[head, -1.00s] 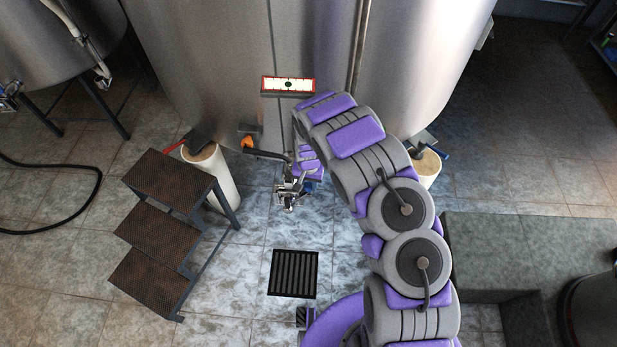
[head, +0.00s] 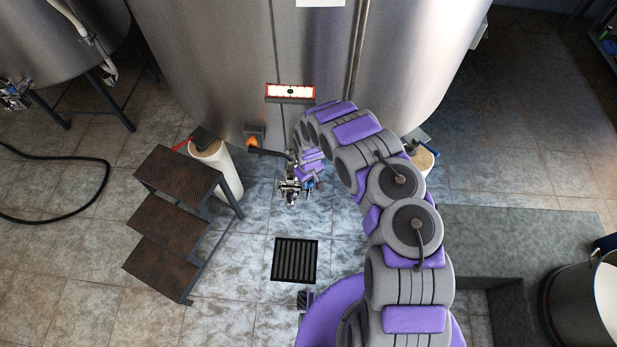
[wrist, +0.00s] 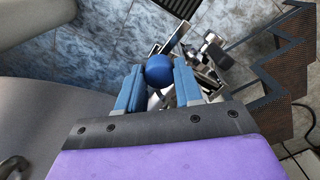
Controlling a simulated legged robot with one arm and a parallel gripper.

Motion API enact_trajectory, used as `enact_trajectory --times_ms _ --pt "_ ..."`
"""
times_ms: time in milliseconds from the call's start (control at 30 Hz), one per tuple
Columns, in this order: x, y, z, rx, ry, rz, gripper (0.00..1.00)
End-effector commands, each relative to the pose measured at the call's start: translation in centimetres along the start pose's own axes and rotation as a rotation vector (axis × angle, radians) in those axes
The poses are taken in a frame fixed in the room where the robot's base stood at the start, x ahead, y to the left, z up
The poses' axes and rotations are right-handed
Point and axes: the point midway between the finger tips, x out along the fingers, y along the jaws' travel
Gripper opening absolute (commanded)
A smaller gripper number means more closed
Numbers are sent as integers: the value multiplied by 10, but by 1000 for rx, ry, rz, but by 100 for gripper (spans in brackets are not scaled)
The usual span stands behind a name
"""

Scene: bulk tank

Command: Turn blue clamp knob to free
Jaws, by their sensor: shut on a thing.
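The blue clamp knob (wrist: 159,70) is a round blue ball in the wrist view, between the two blue fingers of my gripper (wrist: 160,88). The fingers are shut on it, one on each side. Silver clamp and valve metal shows just behind and beside the knob. In the head view my gripper (head: 300,186) is small, at the silver outlet fitting (head: 290,194) low in front of the big steel tank (head: 230,60). The knob is too small there to make out clearly against the gripper.
A lit panel (head: 291,91) is on the tank front. Dark steps (head: 170,215) stand left of the fitting, next to a pale tank leg (head: 217,165). A floor drain (head: 295,260) lies in front. A grey block (head: 520,235) and a metal vessel (head: 590,300) are at right.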

Motion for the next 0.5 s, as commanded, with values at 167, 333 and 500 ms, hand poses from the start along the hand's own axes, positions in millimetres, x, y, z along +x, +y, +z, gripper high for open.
enact_trajectory --times_ms 167,333,500 --pt "0 -1 0 -57 0 -1 5" --pt "0 -1 0 -81 -1 -1 5" --pt "1 0 0 -86 0 -1 5"
